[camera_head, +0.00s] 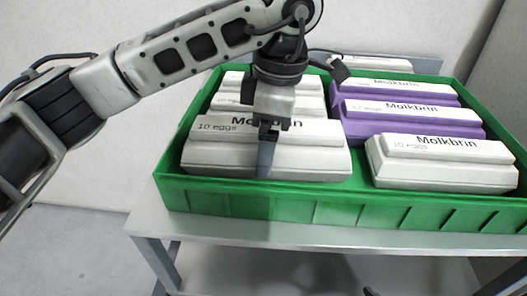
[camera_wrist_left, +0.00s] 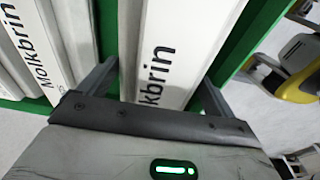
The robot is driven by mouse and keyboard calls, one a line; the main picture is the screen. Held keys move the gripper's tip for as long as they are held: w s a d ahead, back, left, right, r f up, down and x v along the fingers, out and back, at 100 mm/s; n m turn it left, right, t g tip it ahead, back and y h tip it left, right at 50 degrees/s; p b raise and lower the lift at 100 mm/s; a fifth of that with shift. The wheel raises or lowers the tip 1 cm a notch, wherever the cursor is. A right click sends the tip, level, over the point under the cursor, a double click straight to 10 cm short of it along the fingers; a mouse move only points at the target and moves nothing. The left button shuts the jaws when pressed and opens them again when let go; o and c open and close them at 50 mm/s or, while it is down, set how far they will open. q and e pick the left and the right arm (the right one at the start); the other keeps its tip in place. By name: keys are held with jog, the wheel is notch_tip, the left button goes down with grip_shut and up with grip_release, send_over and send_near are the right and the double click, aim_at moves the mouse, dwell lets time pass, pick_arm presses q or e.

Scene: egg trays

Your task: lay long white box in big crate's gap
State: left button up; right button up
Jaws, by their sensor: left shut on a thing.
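The long white box (camera_head: 320,157), lettered Molkbrin and 10 eggs, is at the front left of the big green crate (camera_head: 290,203). My left gripper (camera_head: 267,150) reaches down from above and is shut on this box, one finger showing against its front face. In the left wrist view the white box (camera_wrist_left: 170,50) lies between the two fingers of the left gripper (camera_wrist_left: 152,88). The gripper hides part of the lettering. Whether the box rests on the crate floor cannot be told. My right gripper is not in view.
Two white boxes lie behind at left, one at the back (camera_head: 235,80). Two purple boxes (camera_head: 405,122) fill the right back, and another white box (camera_head: 440,163) lies front right. The crate stands on a grey table (camera_head: 230,228). Another tray (camera_head: 390,58) is behind.

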pick_arm(q)
jog(key=f, duration=0.3)
jog(key=shift+w+a+p, duration=0.1)
jog(key=shift+a+p, duration=0.25)
jog(key=shift+f, duration=0.5)
jog(key=o, duration=1.2)
jog(key=r, duration=0.4)
jog(key=d+r, duration=0.1)
jog(key=r, duration=0.7)
jog(key=shift+d+r, duration=0.1)
jog(key=shift+d, duration=0.15)
